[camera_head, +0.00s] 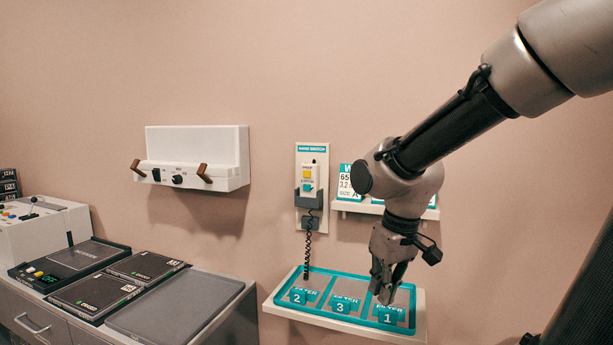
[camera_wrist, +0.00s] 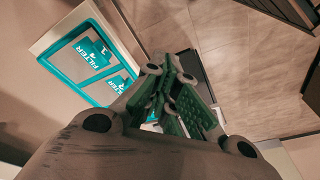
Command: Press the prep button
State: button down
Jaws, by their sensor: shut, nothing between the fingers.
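The hand switch (camera_head: 308,180) hangs upright in a holder on a wall plate headed "HAND SWITCH". A yellow button (camera_head: 307,174) and a teal button (camera_head: 307,187) show on its face. Their lettering is too small to read, so I cannot tell which is the prep button. My gripper (camera_head: 385,298) is shut and empty, pointing down over the right part of the filter tray, lower and to the right of the hand switch. In the wrist view its fingers (camera_wrist: 170,105) are together. The hand switch is not in the wrist view.
The teal-rimmed filter tray (camera_head: 318,318) holds filters marked 2, 3 and 1. A coiled cord (camera_head: 307,255) hangs from the switch to the tray. A small shelf with cards (camera_head: 346,182) is right of it. A white wall unit (camera_head: 195,155) and a counter with flat panels (camera_head: 165,305) are left.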

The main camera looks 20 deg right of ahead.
aim_at(307, 174)
jog(key=w+a+f+n+t+y, duration=0.15)
jog(key=w+a+t, duration=0.4)
jog(key=w, duration=0.75)
jog(key=w+a+f+n+t+y, duration=0.1)
jog(key=w+a+n+t, duration=0.15)
jog(key=w+a, duration=0.75)
jog(key=w+d+r+t, duration=0.2)
jog(key=w+r+t, duration=0.2)
jog(key=r, duration=0.5)
jog(key=w+d+r+t, duration=0.2)
jog(key=w+r+t, duration=0.1)
jog(key=r+t, duration=0.4)
notch_tip(307, 174, up, 3)
jog(key=shift+w+f+n+h, duration=0.15)
jog(key=shift+w+n+h, duration=0.2)
jog(key=shift+n, duration=0.05)
jog(key=shift+w, duration=0.1)
jog(key=w+d, duration=0.5)
jog(key=w, duration=0.2)
jog(key=shift+d, duration=0.15)
jog(key=shift+w+d, duration=0.15)
jog(key=shift+w, duration=0.15)
